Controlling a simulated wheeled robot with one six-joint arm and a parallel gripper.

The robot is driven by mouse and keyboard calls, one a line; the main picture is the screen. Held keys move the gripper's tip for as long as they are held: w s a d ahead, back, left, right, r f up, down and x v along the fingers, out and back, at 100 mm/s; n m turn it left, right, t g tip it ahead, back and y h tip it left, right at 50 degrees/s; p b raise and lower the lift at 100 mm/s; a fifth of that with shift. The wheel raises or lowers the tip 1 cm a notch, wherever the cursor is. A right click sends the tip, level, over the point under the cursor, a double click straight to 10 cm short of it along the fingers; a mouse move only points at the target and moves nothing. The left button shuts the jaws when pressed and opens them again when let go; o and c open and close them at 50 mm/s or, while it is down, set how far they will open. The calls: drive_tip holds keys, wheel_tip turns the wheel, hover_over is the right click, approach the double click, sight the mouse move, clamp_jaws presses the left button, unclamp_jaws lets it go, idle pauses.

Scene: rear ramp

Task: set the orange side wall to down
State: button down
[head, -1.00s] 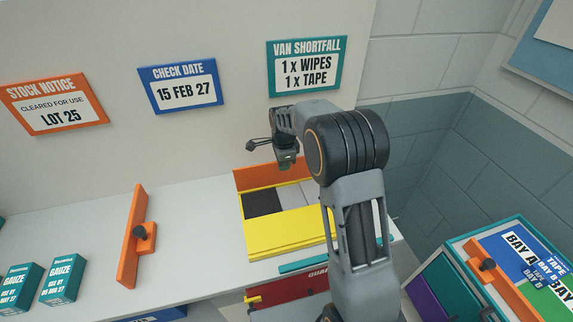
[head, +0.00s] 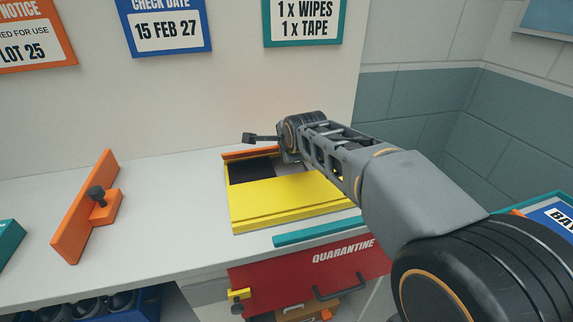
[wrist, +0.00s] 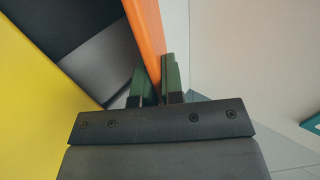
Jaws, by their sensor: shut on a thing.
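The orange side wall (head: 250,154) is a narrow strip along the back edge of the yellow-framed box (head: 285,205) on the counter. Its right part is hidden behind my arm. In the wrist view the orange wall (wrist: 147,35) runs between the two green fingers of my gripper (wrist: 157,82), which is shut on its edge. The yellow panel (wrist: 25,100) and a dark and grey interior lie to the left there. In the head view my gripper (head: 288,157) is at the back of the box, its fingers mostly hidden.
A separate orange divider with a dark knob (head: 97,197) stands on the counter at left. A teal strip (head: 315,231) lies along the front edge, above the red quarantine drawer (head: 320,268). Signs hang on the wall behind. The counter between divider and box is clear.

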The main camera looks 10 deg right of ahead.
drive_tip(key=f+t+b, duration=0.1)
drive_tip(key=b, duration=0.1)
drive_tip(key=s+f+t+b, duration=0.1)
drive_tip(key=b, duration=0.1)
drive_tip(key=shift+d, duration=0.1)
drive_tip(key=shift+s+d+f+b, duration=0.1)
drive_tip(key=shift+s+f+b, duration=0.2)
drive_tip(key=shift+b, duration=0.75)
drive_tip(key=shift+f, duration=0.15)
drive_tip(key=c, duration=1.5)
unclamp_jaws()
drive_tip(key=shift+o, duration=1.3)
drive_tip(key=shift+r, duration=0.2)
